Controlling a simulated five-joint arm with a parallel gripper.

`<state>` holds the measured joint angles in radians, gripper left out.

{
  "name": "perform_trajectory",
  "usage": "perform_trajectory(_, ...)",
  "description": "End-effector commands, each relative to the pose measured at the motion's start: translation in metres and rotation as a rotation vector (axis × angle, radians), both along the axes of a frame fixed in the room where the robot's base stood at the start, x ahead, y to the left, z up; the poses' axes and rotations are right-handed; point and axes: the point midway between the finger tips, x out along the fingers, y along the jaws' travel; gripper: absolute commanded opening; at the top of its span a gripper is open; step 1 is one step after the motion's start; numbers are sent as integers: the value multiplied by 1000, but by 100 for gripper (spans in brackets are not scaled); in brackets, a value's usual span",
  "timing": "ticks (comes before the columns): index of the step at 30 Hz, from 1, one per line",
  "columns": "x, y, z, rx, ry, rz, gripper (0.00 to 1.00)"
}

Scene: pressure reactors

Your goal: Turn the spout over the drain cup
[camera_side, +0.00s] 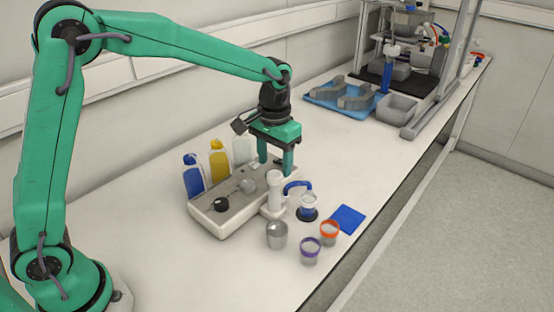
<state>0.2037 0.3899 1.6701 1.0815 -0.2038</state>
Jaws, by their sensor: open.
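The spout (299,185) is a short blue curved tube on top of a white upright column (274,195) at the front right of a pale base unit. It points to the right, with its tip over or close to a clear cup with a blue band (308,204) on a black disc. A grey cup (277,236) stands in front of the column; it may be the drain cup, but no label shows. My gripper (275,168) is open and points down, just behind and above the column. Its fingers look apart from the spout.
An orange-rimmed cup (329,233), a purple-rimmed cup (310,251) and a blue pad (347,219) lie near the front edge. Blue (194,178), yellow (219,163) and clear (242,149) bottles stand behind the unit. A blue tray (325,100) is farther back; bench between is clear.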

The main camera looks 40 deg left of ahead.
Motion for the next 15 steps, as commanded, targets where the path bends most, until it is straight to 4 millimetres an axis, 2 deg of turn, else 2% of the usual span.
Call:
perform_trajectory(6, 0, 0, -24, 0, 2, 0, 56)
perform_trajectory(15, 0, 0, -34, 0, 0, 0, 56)
